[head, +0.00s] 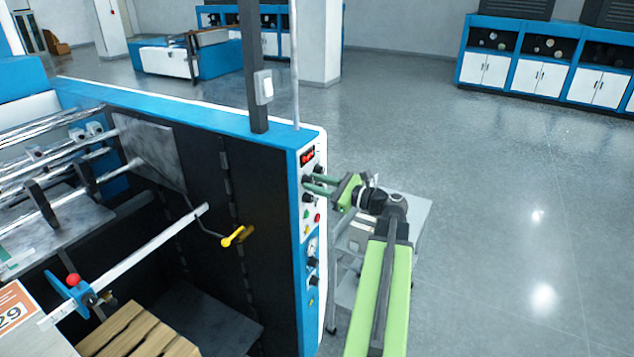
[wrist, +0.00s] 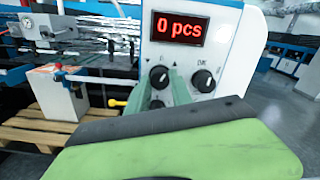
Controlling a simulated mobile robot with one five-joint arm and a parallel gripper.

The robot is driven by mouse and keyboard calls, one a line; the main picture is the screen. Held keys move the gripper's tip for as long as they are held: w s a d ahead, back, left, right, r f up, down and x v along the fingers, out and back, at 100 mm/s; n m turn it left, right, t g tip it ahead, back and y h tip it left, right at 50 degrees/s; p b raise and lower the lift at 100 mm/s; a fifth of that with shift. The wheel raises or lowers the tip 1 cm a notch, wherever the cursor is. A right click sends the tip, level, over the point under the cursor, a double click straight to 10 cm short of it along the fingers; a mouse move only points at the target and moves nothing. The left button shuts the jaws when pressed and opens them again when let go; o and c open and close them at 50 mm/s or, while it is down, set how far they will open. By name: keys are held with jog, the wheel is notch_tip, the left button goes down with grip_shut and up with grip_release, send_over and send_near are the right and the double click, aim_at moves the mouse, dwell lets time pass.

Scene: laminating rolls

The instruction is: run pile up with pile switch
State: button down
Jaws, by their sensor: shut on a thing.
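The control panel (head: 308,235) is on the end of the blue and white machine. In the wrist view the panel's display (wrist: 178,29) reads "0 pcs" in red. Below it are two black rotary knobs. The left knob (wrist: 160,76), with small arrow marks above it, sits between the two green fingers of my gripper (wrist: 160,86). The fingers are shut on this knob. In the head view my gripper (head: 310,184) reaches the panel from the right and hides part of it. A wooden pallet (head: 139,332) is low in the machine, with a stack (head: 17,308) marked 29 beside it.
The right knob (wrist: 203,79) is close beside my fingers. A grey cart (head: 412,212) stands behind my arm. A yellow handle (head: 233,237) sticks out on the machine's inner side. Open floor (head: 500,220) lies to the right, with cabinets (head: 545,70) far back.

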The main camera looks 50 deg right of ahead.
jog(key=n, duration=0.4)
jog(key=shift+d+n, duration=0.1)
jog(key=shift+n, duration=0.3)
dwell(0.4)
jog(key=c, duration=1.1)
grip_release()
jog(key=shift+c, duration=0.2)
jog(key=v, duration=1.7)
jog(key=shift+s, duration=0.2)
